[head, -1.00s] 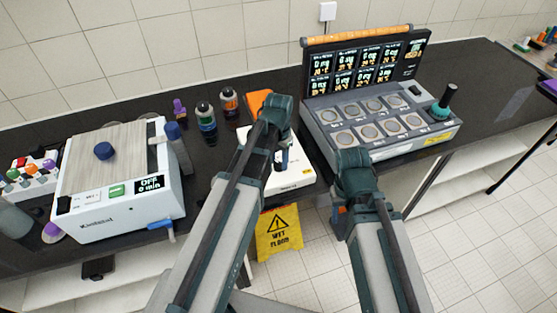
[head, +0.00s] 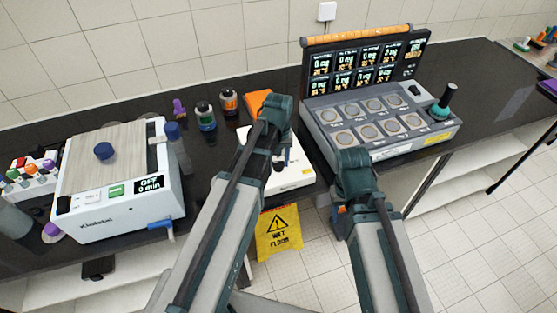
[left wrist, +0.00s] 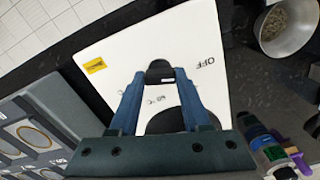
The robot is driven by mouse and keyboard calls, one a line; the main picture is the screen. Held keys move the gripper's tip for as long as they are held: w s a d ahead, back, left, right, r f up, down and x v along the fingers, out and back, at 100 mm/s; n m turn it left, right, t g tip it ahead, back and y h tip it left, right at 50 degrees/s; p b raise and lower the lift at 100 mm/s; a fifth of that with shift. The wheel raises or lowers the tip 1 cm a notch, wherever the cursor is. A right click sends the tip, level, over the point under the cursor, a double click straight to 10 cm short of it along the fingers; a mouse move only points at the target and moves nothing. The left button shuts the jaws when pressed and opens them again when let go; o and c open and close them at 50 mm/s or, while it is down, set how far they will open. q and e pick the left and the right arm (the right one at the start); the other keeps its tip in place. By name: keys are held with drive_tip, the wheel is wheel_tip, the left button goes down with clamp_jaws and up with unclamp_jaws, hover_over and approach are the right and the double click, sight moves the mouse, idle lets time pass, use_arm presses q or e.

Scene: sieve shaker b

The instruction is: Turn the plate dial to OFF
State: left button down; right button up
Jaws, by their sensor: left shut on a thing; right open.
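The white hot plate (head: 297,180) stands on the dark bench at the front edge. Its top fills the middle of the left wrist view (left wrist: 115,50), with an OFF mark (left wrist: 208,62) right of the dial and a 60 °C mark (left wrist: 157,98) between my fingers. The black plate dial (left wrist: 160,70) sits between the blue fingertips of my left gripper (left wrist: 160,76), which is shut on it. Which mark the dial points to is not clear. In the head view my left gripper (head: 278,156) is over the plate, mostly hidden by its wrist. My right gripper (head: 341,218) hangs low at the bench front, mostly hidden, empty.
A grey multi-well block (head: 318,125) with a display panel stands right of the plate. A white sieve shaker (head: 115,218) reading OFF stands left. Bottles (head: 206,118) and an orange item (head: 258,102) are behind the plate. A yellow wet-floor sign (head: 279,236) stands below on the floor.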

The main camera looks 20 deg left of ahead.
sight(279, 163)
idle(0.4)
use_arm(q)
drive_tip(key=shift+c, duration=1.8)
unclamp_jaws()
drive_tip(key=shift+r, duration=0.1)
wheel_tip(279, 163, up, 14)
drive_tip(key=p, duration=1.3)
drive_tip(key=shift+f+p, duration=0.2)
drive_tip(key=shift+p, duration=0.2)
